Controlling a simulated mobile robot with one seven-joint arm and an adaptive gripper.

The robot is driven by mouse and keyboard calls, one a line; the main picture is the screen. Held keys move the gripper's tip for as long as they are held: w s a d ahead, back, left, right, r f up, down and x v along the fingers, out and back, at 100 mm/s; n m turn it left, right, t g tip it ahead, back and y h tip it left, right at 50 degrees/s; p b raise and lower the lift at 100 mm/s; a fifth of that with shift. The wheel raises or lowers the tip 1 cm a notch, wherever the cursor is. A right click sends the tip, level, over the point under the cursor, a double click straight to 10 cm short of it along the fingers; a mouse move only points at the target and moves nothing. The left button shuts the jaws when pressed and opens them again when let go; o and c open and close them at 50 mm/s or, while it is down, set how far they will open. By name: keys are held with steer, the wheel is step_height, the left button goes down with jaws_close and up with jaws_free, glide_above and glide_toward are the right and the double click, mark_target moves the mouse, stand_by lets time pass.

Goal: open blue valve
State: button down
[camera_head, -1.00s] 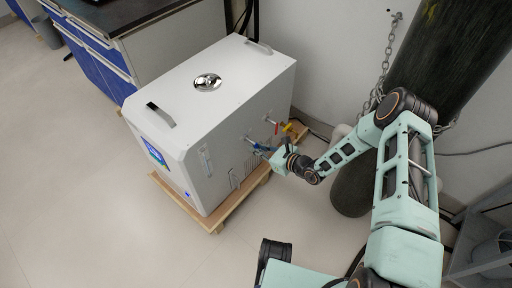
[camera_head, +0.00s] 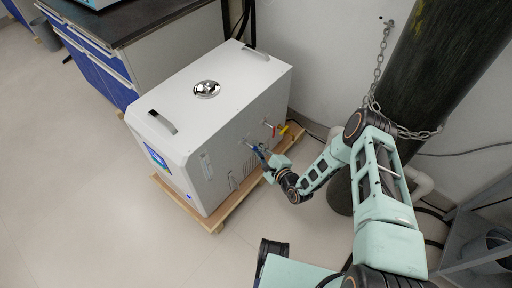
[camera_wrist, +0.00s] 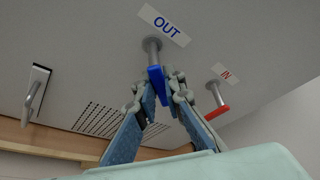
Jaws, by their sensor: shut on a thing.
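The blue valve handle (camera_wrist: 158,88) sits on a short metal pipe under the OUT label in the wrist view. It also shows on the side of the white machine in the head view (camera_head: 257,150). My gripper (camera_wrist: 161,98) has its blue-padded fingers on either side of the handle and is shut on it. In the head view my gripper (camera_head: 268,162) is at the machine's right side. The fingers hide part of the handle.
A red valve handle (camera_wrist: 216,112) under the IN label is close to the right. A yellow part (camera_head: 283,130) lies behind it. A metal handle (camera_wrist: 36,92) is to the left. The white machine (camera_head: 215,115) stands on a wooden pallet (camera_head: 217,224). A dark chained cylinder (camera_head: 430,75) stands behind my arm.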

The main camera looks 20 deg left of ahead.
steer(key=n, duration=0.1)
steer(key=n+t, duration=0.1)
steer(key=n, duration=0.1)
steer(key=shift+w+d+r, duration=0.1)
steer(key=shift+w+r, duration=0.05)
steer(key=shift+r, duration=0.1)
steer(key=shift+r+n+t+y, duration=0.2)
steer(key=shift+n+t+y, duration=0.15)
steer(key=shift+n, duration=0.4)
steer(key=shift+r+n+t+y, duration=0.2)
steer(key=shift+n+t, duration=0.25)
steer(key=shift+n, duration=0.3)
steer(key=shift+w, duration=0.1)
steer(key=c, duration=2)
jaws_free()
